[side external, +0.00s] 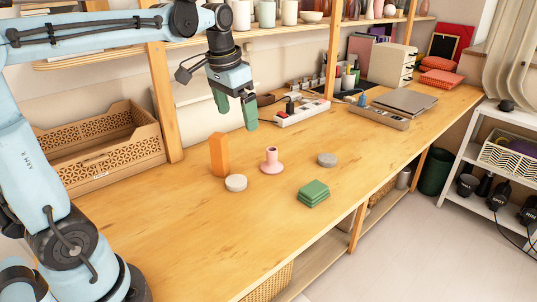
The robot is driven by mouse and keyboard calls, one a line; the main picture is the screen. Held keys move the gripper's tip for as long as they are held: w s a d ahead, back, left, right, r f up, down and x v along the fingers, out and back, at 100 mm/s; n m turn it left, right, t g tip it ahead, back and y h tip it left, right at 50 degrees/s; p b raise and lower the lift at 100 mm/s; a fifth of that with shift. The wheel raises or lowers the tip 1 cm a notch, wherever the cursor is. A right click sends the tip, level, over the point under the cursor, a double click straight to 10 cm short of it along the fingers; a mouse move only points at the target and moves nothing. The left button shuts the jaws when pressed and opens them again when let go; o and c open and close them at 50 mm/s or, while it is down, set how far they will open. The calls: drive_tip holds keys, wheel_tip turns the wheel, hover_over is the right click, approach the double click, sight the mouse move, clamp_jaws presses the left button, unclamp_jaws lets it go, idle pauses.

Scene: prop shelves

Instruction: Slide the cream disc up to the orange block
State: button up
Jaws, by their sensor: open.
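The cream disc (236,183) lies flat on the wooden table, just in front of the orange block (219,154). The orange block stands upright. The disc and block look very close together; I cannot tell if they touch. My gripper (236,115) is in the air above and behind the objects, pointing down, with its green fingers apart and nothing between them.
A pink spool-like piece (271,161) stands right of the disc. A grey disc (327,160) and a stack of green squares (313,193) lie further right. A wooden crate (100,150) stands at the left. The table's front is clear.

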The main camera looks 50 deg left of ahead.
drive_tip(key=w+a+r+g, duration=0.1)
drive_tip(key=w+a+g, duration=0.15)
drive_tip(key=a, duration=0.35)
wheel_tip(320, 180, down, 10)
drive_tip(key=shift+w+h, duration=0.15)
drive_tip(key=shift+h, duration=0.15)
drive_tip(key=shift+r, duration=0.2)
idle(0.6)
wheel_tip(320, 180, up, 9)
drive_tip(key=s+d+f+t, duration=0.3)
drive_tip(key=s+d+f, duration=0.1)
drive_tip(key=d, duration=0.3)
drive_tip(key=s+d+f+t, duration=0.4)
drive_tip(key=s+d+f, duration=0.1)
drive_tip(key=s+d, duration=0.2)
drive_tip(key=shift+d, duration=0.6)
